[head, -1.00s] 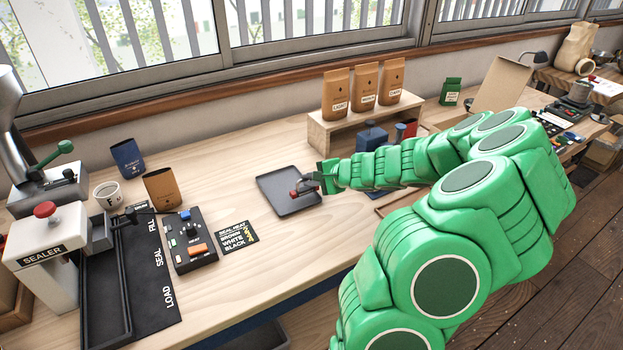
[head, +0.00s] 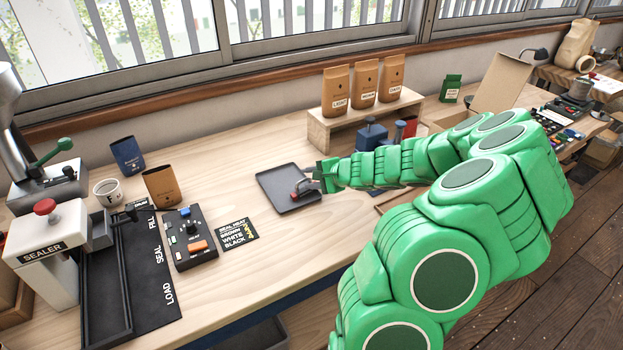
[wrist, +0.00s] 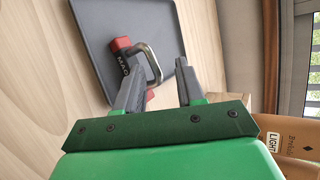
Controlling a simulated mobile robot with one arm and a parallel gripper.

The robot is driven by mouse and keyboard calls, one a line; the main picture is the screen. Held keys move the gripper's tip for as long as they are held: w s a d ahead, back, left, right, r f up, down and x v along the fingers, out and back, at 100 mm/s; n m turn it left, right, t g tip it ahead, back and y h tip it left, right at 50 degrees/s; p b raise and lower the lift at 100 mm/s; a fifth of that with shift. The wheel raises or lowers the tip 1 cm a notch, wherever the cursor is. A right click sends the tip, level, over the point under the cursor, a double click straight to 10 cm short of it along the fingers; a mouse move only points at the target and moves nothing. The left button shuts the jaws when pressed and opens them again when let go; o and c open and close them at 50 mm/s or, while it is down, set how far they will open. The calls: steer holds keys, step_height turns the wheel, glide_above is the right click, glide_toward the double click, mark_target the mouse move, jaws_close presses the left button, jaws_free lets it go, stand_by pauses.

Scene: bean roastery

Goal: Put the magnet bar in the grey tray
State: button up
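The magnet bar (head: 300,190) is dark with red ends and a bent metal handle. It lies in the grey tray (head: 273,178), towards the tray's right side in the head view. In the wrist view the magnet bar (wrist: 122,44) shows inside the tray (wrist: 95,28), its handle rising near my fingers. My gripper (head: 315,184) is at the tray's right edge. In the wrist view my gripper (wrist: 161,65) has its fingers apart. The left finger overlaps part of the bar, and whether it touches is unclear.
A wooden riser (head: 330,130) with several brown bags stands behind my arm, beside a blue object (head: 371,135). A control box (head: 189,238) and a printed card (head: 238,233) lie left of the tray. The bench between tray and window is clear.

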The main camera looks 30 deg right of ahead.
steer(key=shift+s+d+r, duration=0.1)
steer(key=shift+s+r, duration=0.05)
steer(key=shift+r, duration=0.45)
steer(key=v, duration=1.1)
steer(key=shift+s, duration=0.3)
